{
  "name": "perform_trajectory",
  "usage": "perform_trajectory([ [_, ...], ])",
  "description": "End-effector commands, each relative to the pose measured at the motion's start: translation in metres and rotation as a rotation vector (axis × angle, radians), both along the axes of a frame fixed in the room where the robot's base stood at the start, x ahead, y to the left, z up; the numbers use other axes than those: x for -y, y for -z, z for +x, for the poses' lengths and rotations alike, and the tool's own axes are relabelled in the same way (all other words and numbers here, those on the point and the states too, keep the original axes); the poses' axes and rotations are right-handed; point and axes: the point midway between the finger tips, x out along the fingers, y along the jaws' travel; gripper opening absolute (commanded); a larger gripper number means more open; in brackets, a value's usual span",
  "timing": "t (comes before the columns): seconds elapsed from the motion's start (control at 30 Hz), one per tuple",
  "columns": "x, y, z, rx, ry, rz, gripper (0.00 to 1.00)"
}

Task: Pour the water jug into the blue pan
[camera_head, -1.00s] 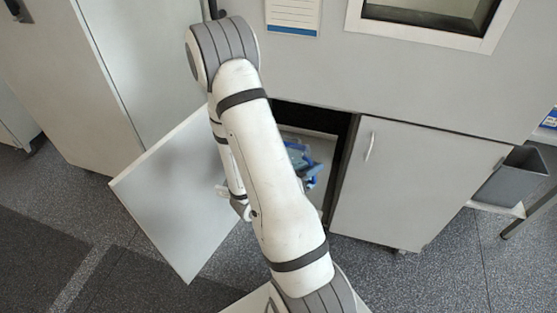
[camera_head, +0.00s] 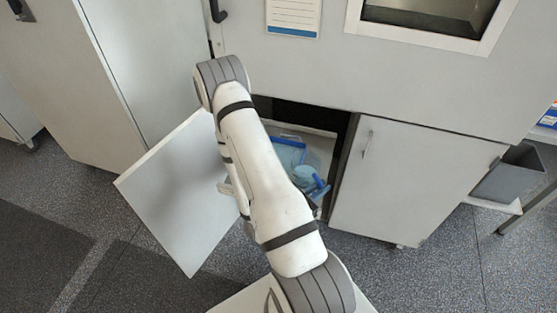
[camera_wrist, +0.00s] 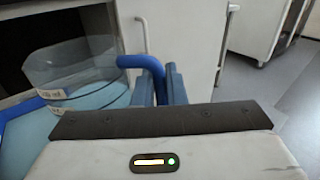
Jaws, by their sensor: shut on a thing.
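The water jug (camera_wrist: 75,72) is clear with a blue handle (camera_wrist: 140,62) and pale blue water in it. In the wrist view it looks about upright. My gripper (camera_wrist: 161,88) is shut on the handle, to the right of the jug's body. In the head view the jug (camera_head: 306,179) shows in the open cabinet bay, just right of my arm, which hides my gripper there. The blue pan (camera_head: 290,139) lies behind the jug, partly covered by it and my arm. Its blue rim (camera_wrist: 22,108) shows at the left in the wrist view. I cannot tell whether jug and pan touch.
The left cabinet door (camera_head: 172,195) stands open beside my arm. The right door (camera_head: 392,185) is closed and borders the opening. A grey bin (camera_head: 512,178) stands at the far right. The speckled floor in front is clear.

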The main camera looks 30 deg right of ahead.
Motion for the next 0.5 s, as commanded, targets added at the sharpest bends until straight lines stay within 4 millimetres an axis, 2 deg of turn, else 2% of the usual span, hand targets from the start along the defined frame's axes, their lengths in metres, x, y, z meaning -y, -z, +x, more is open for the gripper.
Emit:
perform_trajectory([
  [0.23,0.0,0.001,-0.004,0.051,0.0,-0.005,0.0],
  [0.5,0.0,-0.037,-0.004,0.054,0.0,-0.006,0.0],
])
